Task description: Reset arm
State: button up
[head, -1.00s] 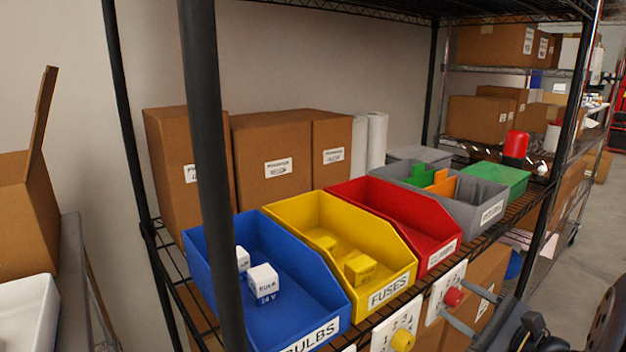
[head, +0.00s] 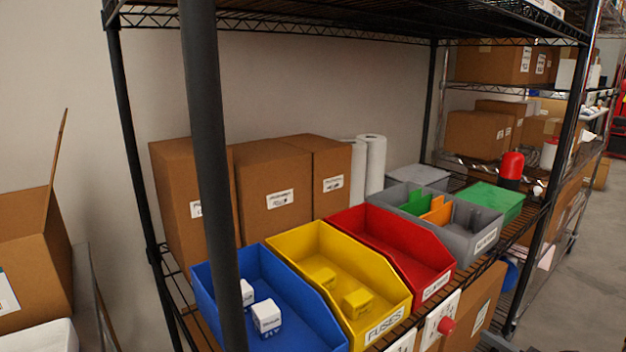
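My gripper is not clearly in view; only a dark piece of what may be my arm (head: 492,343) shows at the bottom right edge. A wire shelf holds a blue bin (head: 290,285) with two white boxes (head: 266,317), a yellow bin (head: 310,240) labelled FUSES with two yellow boxes (head: 357,303), and a red bin (head: 400,238) that looks empty. The gripper's fingers and anything in them are hidden from this view.
A black shelf post (head: 205,150) stands close in front. A grey divided bin (head: 462,222) and a green box (head: 492,200) sit to the right. Brown cartons (head: 270,190) stand behind the bins. Floor at far right is clear.

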jog(key=shift+p+v, duration=0.3)
jog(key=shift+v, duration=2.05)
